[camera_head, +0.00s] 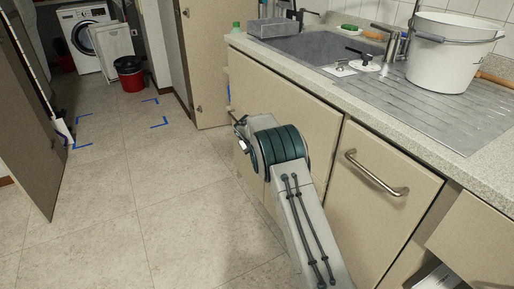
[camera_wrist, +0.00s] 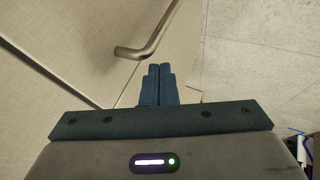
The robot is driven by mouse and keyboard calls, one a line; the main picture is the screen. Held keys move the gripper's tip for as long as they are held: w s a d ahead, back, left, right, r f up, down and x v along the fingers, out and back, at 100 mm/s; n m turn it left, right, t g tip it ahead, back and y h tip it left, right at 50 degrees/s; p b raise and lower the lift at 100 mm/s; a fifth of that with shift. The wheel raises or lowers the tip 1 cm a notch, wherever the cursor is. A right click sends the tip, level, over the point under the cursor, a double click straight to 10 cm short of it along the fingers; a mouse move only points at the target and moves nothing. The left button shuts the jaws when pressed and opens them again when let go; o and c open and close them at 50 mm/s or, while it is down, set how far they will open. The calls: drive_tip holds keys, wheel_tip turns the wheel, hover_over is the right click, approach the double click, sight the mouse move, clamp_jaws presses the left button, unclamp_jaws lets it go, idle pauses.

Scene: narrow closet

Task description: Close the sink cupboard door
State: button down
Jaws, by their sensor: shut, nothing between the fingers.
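The beige sink cupboard door (camera_head: 300,112) is under the sink at the centre of the head view. It looks shut or nearly shut against the cupboard front; I cannot tell if a small gap remains. My arm's wrist covers its lower part. In the wrist view the door panel (camera_wrist: 95,35) fills the upper left, with its curved metal handle (camera_wrist: 152,42) just beyond my fingertips. My gripper (camera_wrist: 160,68) is shut and empty, close to the door's edge and handle. Whether the fingertips touch the door is unclear.
A drawer front (camera_head: 480,240) stands out at the far right. A tall door (camera_head: 203,60) stands behind the counter end. A brown door (camera_head: 25,120) is at left. Tiled floor (camera_head: 140,200) between is clear.

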drive_tip(key=s+a+r+p, duration=0.1)
drive_tip(key=s+a+r, duration=0.5)
drive_tip(key=s+r, duration=0.15)
drive_tip(key=s+d+r+m+g+p, duration=0.1)
drive_tip(key=s+d+r+p, duration=0.4)
drive_tip(key=r, duration=0.3)
drive_tip(key=s+d+r+m+g+p, duration=0.1)
drive_tip(key=s+d+r+p, duration=0.25)
drive_tip(key=s+r, duration=0.45)
drive_tip(key=s+d+r+m+p, duration=0.1)
drive_tip(key=s+d+r+p, duration=0.3)
drive_tip(key=r, duration=0.5)
drive_tip(key=s+d+r+y+p, duration=0.1)
drive_tip(key=s+r+p, duration=0.3)
drive_tip(key=s, duration=0.5)
drive_tip(key=s+d+r+m+g+p, duration=0.1)
drive_tip(key=s+r+p, duration=0.4)
drive_tip(key=s, duration=0.5)
drive_tip(key=s+d+r+m+g+y+p, duration=0.1)
drive_tip(key=s+r+p, duration=0.3)
drive_tip(key=s, duration=0.5)
drive_tip(key=shift+s+d+r+y+p, duration=0.15)
drive_tip(key=shift+s+d+y+p, duration=0.15)
drive_tip(key=shift+p, duration=0.85)
